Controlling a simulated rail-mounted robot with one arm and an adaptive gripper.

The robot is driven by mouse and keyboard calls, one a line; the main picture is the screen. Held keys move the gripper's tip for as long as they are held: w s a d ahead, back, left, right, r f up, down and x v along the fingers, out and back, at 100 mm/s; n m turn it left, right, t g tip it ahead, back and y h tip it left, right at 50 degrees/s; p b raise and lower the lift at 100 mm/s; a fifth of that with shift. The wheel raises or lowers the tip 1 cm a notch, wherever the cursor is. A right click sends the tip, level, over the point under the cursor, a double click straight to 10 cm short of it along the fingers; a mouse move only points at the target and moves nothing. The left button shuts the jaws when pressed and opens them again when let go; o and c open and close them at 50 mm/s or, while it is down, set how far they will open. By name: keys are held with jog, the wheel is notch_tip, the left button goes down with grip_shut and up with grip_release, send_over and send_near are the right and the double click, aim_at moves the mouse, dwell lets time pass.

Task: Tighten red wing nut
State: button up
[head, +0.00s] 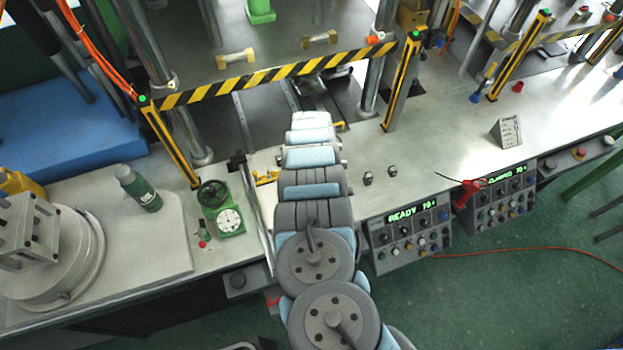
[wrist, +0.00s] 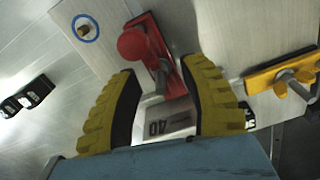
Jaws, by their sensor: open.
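In the wrist view, a red piece (wrist: 146,46) with a rounded red knob and a flat red bar lies on a light metal plate (wrist: 105,70). I take it for the red wing nut; its exact shape is partly hidden. My gripper (wrist: 163,68) has two yellow ribbed fingers spread apart. The lower part of the red piece shows between the fingertips, with a gap on both sides, and nothing is clamped. In the head view my arm hides the gripper and the red piece.
A yellow bar with a grey bolt (wrist: 283,77) lies right of the fingers. A blue-ringed hole (wrist: 85,27) is at upper left, black fittings (wrist: 28,97) at left. In the head view, a striped barrier (head: 270,75) stands beyond my arm; a green gauge (head: 229,220) sits left.

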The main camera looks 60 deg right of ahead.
notch_tip(320, 180, up, 12)
jog(key=shift+f, duration=0.25)
dwell(0.6)
dwell(0.4)
